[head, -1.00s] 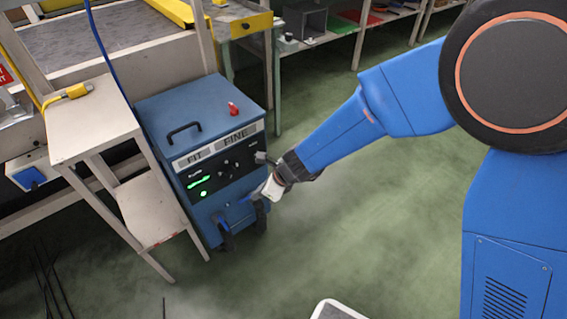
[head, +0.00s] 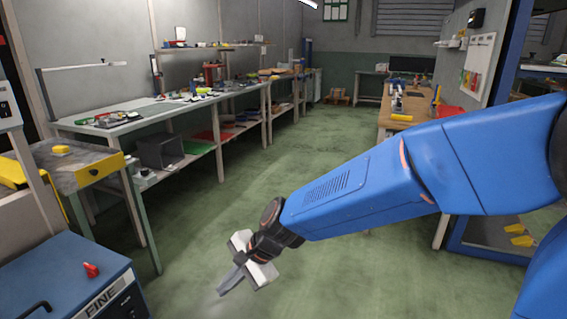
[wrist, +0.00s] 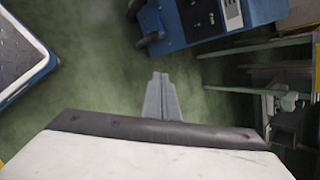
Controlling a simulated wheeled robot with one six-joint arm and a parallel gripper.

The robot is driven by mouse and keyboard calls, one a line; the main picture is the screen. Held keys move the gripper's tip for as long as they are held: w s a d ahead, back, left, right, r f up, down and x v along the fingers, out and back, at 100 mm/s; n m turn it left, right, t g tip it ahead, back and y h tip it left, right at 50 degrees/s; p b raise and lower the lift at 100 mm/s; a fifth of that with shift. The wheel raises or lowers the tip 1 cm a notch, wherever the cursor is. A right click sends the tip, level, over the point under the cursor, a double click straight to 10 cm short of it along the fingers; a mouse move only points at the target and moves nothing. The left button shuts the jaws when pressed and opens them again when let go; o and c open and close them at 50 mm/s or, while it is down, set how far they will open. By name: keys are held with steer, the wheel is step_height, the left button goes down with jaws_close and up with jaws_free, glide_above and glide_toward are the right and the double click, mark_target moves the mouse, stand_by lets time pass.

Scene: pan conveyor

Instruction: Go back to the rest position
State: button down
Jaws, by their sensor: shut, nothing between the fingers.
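My gripper (head: 232,280) hangs over the green floor at the lower middle of the head view, right of the blue machine (head: 75,283). In the wrist view my gripper's fingers (wrist: 161,97) are together with nothing between them, pointing at bare floor. The blue machine also shows at the top of the wrist view (wrist: 185,22), apart from the fingers. My arm reaches in from the right of the head view.
A long workbench (head: 150,122) with tools runs along the left wall. A wooden bench (head: 405,108) stands at the back right. A conveyor end with yellow parts (head: 95,170) is at the left. The green floor (head: 310,150) between is clear.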

steer(key=s+d+r+n+t+h, duration=0.1)
steer(key=d+r+n, duration=0.25)
steer(key=d, duration=0.75)
steer(key=s+d+r+n+t+h, duration=0.15)
steer(key=d+r, duration=0.25)
steer(key=d, duration=0.7)
steer(key=s+d+n+h, duration=0.1)
steer(key=s+d, duration=0.2)
steer(key=d, duration=0.4)
steer(key=s+d+n+t+h, duration=0.1)
steer(key=s+d+h, duration=0.1)
steer(key=s+d, duration=0.2)
steer(key=s+d+r+n+t+h, duration=0.1)
steer(key=s+d+n, duration=0.1)
steer(key=d, duration=0.8)
steer(key=shift+s+d+h, duration=0.15)
steer(key=shift+s+h, duration=0.2)
steer(key=shift+s, duration=0.3)
